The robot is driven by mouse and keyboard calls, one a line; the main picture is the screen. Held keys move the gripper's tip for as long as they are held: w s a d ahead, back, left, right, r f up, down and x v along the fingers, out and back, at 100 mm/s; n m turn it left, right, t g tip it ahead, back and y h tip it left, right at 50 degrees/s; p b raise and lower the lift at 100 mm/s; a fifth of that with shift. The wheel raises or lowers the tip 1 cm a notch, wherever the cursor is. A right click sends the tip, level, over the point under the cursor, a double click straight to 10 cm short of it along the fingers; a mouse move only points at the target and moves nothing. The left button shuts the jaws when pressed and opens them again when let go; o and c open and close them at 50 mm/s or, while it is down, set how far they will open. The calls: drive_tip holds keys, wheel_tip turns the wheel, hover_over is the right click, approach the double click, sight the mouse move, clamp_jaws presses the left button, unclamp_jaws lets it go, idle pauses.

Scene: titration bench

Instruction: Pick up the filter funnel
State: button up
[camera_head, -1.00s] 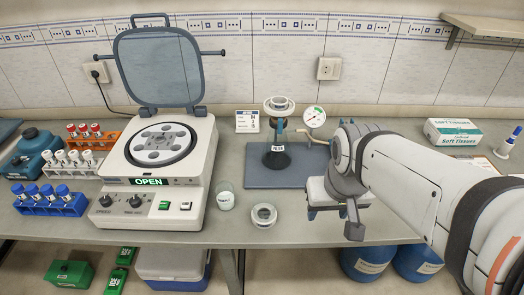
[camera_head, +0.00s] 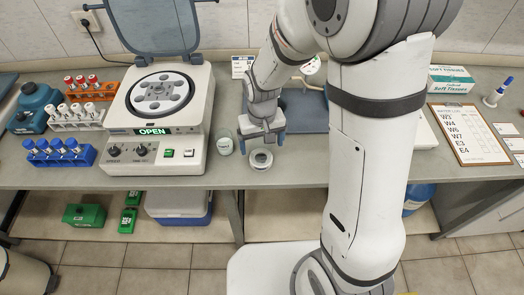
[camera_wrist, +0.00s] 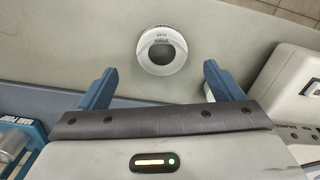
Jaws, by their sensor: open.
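My gripper (camera_head: 262,142) is open and empty, pointing down at the bench's front. In the wrist view, my gripper's blue fingers (camera_wrist: 161,68) stand apart, with a small round white-rimmed vessel (camera_wrist: 161,50) centred just beyond their tips. The vessel has a dark grey inside and a label too small to read. It also shows on the bench just below my gripper in the head view (camera_head: 261,160), not held. I cannot tell whether it is the filter funnel. A flask stand with a white cup on top, seen earlier on the mat, is hidden behind my arm.
A glass beaker (camera_head: 224,146) stands close left of my gripper. The open centrifuge (camera_head: 155,150) is further left. A grey-blue mat (camera_head: 305,108) lies behind. A clipboard (camera_head: 465,135) and a tissue box (camera_head: 451,79) are at the right. The bench's front edge is near.

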sight(261, 154)
drive_tip(key=shift+a+f+p, duration=0.15)
drive_tip(key=shift+f+p, duration=0.4)
drive_tip(key=shift+f, duration=2.3)
drive_tip(key=shift+c, duration=0.6)
drive_tip(key=c, duration=1)
drive_tip(key=shift+o, duration=0.2)
